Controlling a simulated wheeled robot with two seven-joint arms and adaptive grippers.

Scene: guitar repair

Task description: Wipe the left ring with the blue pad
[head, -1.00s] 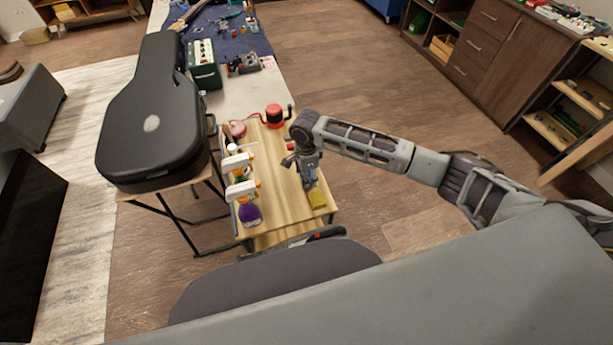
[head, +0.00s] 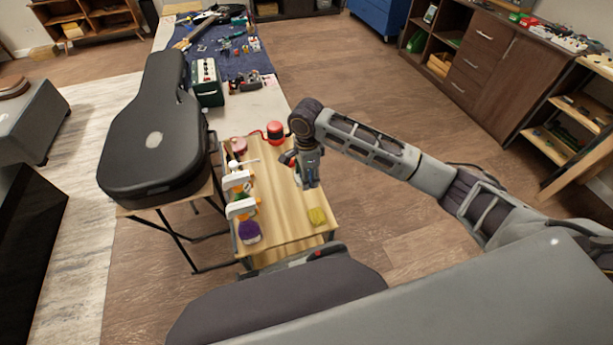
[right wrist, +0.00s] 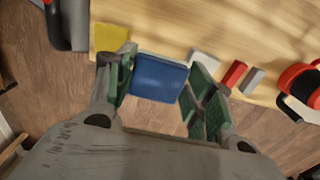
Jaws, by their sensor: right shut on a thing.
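My right gripper (head: 308,183) is over the wooden side table (head: 279,215), pointing down. In the right wrist view its green-padded fingers (right wrist: 160,88) are on both sides of the blue pad (right wrist: 158,77), shut on it. The pad is near the table's edge in that view; I cannot tell its exact height over the top. The blue pad is not clearly seen in the head view. I cannot make out the left ring in either view. My left gripper is not in view.
A yellow pad (head: 317,217) lies at the table's near right corner. Spray bottles (head: 246,229) line the left edge. A red container (head: 275,130) stands at the back. White and red blocks (right wrist: 233,74) lie beside the gripper. A black guitar case (head: 155,135) is at left.

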